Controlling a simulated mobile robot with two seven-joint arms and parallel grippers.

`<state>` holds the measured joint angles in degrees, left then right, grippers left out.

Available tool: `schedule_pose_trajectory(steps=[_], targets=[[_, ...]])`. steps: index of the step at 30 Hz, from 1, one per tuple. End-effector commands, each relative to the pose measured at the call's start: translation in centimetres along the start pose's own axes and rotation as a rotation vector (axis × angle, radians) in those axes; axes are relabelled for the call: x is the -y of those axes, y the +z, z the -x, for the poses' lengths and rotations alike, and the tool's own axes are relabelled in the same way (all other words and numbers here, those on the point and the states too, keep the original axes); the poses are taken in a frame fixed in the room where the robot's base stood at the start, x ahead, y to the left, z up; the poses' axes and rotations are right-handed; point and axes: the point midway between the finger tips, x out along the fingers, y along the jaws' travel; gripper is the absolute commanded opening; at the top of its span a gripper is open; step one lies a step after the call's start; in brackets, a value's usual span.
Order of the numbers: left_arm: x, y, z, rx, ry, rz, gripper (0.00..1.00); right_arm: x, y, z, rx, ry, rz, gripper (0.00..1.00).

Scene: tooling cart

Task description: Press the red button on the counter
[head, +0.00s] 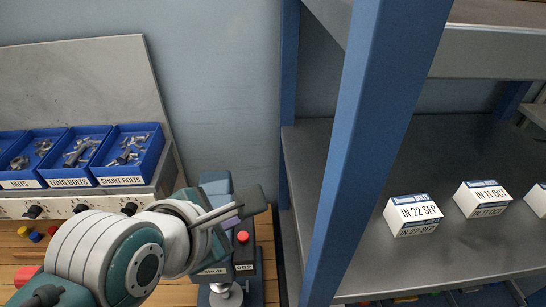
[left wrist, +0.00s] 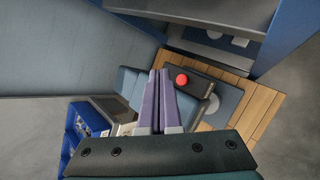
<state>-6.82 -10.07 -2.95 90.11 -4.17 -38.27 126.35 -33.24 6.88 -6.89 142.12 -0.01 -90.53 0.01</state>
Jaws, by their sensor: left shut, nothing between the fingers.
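The red button (head: 242,237) is a small round cap on top of a dark box (head: 244,267) on the wooden counter. It also shows in the left wrist view (left wrist: 182,80), just beyond and to the right of the fingertips. My left gripper (head: 238,208) is shut and empty, with its fingers together. In the head view its fingers are close to the button, a little above it in the picture. In the left wrist view the purple fingers (left wrist: 159,75) point toward the box, and a gap shows between them and the button. My right gripper is in neither view.
Blue bins of bolts and nuts (head: 128,152) stand on a panel with black knobs at the left. A blue post (head: 357,150) and a grey shelf (head: 430,260) with white date blocks (head: 413,214) stand at the right. Blue stepped blocks (left wrist: 131,86) lie beside the button box.

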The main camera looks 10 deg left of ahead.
Motion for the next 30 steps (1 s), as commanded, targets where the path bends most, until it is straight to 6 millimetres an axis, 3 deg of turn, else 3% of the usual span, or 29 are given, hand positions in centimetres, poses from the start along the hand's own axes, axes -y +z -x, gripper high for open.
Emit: schedule_pose_trajectory(steps=[1, 6, 30], targets=[[0.7, -0.7, -0.9, 0.000, -0.001, 0.001, 0.00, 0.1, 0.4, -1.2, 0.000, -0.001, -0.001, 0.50], [1.4, -1.3, -1.9, 0.000, 0.000, 0.001, 0.00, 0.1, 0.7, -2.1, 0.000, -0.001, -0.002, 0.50], [1.4, -1.4, -2.0, 0.000, 0.000, 0.000, 0.00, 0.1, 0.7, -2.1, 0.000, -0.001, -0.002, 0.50]])
